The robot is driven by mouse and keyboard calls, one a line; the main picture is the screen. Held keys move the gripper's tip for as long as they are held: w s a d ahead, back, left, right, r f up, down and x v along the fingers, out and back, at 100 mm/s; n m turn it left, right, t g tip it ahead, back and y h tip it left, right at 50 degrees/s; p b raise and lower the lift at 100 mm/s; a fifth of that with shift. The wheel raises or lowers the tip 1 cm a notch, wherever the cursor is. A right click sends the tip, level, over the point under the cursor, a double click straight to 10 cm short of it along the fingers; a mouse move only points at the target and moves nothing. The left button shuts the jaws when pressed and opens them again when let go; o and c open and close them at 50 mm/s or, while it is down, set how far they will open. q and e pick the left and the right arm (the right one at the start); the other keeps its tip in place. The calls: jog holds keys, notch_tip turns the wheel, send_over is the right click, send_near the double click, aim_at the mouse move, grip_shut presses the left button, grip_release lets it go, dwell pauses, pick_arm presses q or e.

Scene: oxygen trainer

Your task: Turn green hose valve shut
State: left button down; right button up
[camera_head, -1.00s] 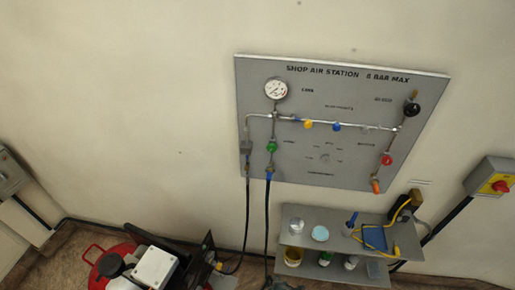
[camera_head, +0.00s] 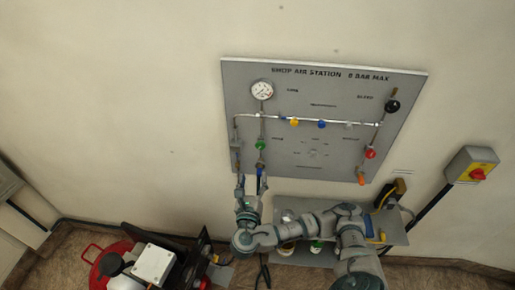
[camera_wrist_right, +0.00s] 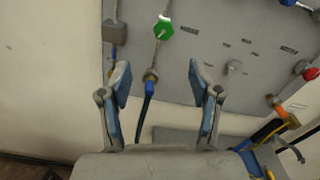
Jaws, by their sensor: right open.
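The green hose valve (camera_head: 260,145) sits on the left vertical pipe of the grey air station panel (camera_head: 300,165), below the pressure gauge (camera_head: 262,90). In the right wrist view the green valve (camera_wrist_right: 163,28) is beyond the fingertips, near the top centre. My right gripper (camera_head: 249,181) is just below the valve, over the hose, pointing up. In the wrist view the right gripper (camera_wrist_right: 160,75) is open, and its fingers touch nothing I can see. A dark hose with a blue collar (camera_wrist_right: 149,88) runs down between the fingers. My left gripper is not in view.
Yellow (camera_head: 294,122), blue (camera_head: 322,124), red (camera_head: 370,153) and black (camera_head: 392,106) knobs sit elsewhere on the panel. A grey shelf (camera_head: 398,232) stands below, partly hidden by my right arm. A red-and-yellow switch box (camera_head: 472,165) is at right. A compressor (camera_head: 155,264) stands at lower left.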

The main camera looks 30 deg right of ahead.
aim_at(260, 147)
jog(key=x, duration=0.4)
jog(key=p+x, duration=0.1)
jog(key=x, duration=0.4)
jog(key=p+x, duration=0.1)
jog(key=x, duration=0.4)
jog(key=shift+s+d+f, duration=0.1)
jog(key=shift+s+d, duration=0.25)
jog(key=shift+d, duration=0.05)
jog(key=shift+w+p, duration=0.3)
jog(key=shift+w, duration=0.25)
jog(key=shift+a, duration=0.1)
jog(key=shift+d, duration=0.3)
jog(key=c, duration=1)
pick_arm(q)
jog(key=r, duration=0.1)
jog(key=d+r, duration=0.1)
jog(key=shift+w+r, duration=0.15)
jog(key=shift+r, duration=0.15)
pick_arm(e)
jog(key=shift+c, duration=0.7)
